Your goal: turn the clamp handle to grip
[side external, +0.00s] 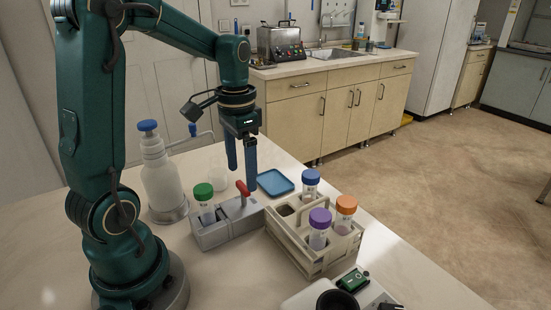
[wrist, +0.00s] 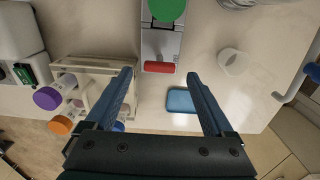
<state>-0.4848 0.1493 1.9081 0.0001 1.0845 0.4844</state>
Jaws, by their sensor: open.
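A grey clamp block (side external: 228,226) stands on the white table and holds a green-capped tube (side external: 204,197) upright at its left end. The red clamp handle (side external: 243,188) rises at the block's right side and leans. In the wrist view the red handle (wrist: 159,67) lies at the block's near end, in line with the gap between my fingers. My gripper (side external: 242,176) is open and points down over the handle area. The two fingertips (wrist: 160,76) are wide apart with nothing held. I cannot tell whether a finger touches the handle.
A beige rack (side external: 300,255) with blue-, purple- and orange-capped tubes stands right of the clamp. A small blue tray (side external: 275,182) lies behind it. A white wash bottle (side external: 160,180) stands at left. A white device (side external: 340,296) sits at the front. The table edge is beyond the tray.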

